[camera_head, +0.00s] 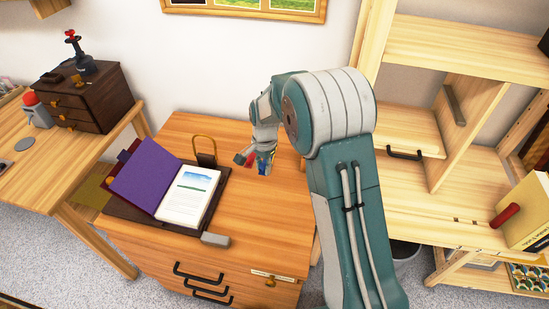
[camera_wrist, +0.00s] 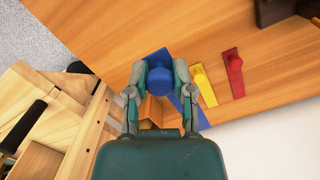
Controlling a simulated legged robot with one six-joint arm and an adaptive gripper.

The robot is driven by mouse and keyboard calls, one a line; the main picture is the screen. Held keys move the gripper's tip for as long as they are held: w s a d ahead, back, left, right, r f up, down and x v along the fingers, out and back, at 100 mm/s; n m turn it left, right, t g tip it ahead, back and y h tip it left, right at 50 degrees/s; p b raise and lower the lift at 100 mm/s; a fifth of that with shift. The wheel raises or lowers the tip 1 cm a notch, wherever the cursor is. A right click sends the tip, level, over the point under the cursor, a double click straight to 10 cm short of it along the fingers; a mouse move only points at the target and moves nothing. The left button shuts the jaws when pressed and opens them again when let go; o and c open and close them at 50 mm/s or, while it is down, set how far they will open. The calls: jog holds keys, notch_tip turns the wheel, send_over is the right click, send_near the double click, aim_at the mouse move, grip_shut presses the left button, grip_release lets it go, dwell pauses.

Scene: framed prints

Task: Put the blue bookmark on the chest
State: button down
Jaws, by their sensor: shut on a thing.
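The blue bookmark (camera_wrist: 158,58) is a flat strip with a round blue knob, seen between my gripper's fingers in the wrist view. My gripper (camera_wrist: 159,75) is shut on the knob. In the head view my gripper (camera_head: 263,153) is over the back right of the wooden drawer unit (camera_head: 265,220), with some blue (camera_head: 264,167) showing below it. I cannot tell whether the strip touches the wood. A small dark brown chest (camera_head: 85,97) with drawers stands on the left table.
A yellow bookmark (camera_wrist: 204,86) and a red bookmark (camera_wrist: 233,72) lie beside the blue one. An open book (camera_head: 187,193) with a purple cover lies on a dark stand at left. A coffee grinder (camera_head: 80,55) stands on the brown chest. Wooden shelves (camera_head: 450,165) stand at right.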

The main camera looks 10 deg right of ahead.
jog(key=w+d+f, duration=0.4)
jog(key=w+d, duration=0.1)
jog(key=d, duration=0.1)
send_over(286, 171)
notch_tip(286, 171, down, 5)
jog(key=shift+a+f, duration=0.15)
jog(key=shift+d+f, duration=0.2)
jog(key=shift+f, duration=1.3)
jog(key=shift+f, duration=0.1)
jog(key=shift+c, duration=2.4)
grip_release()
jog(key=shift+a, duration=0.1)
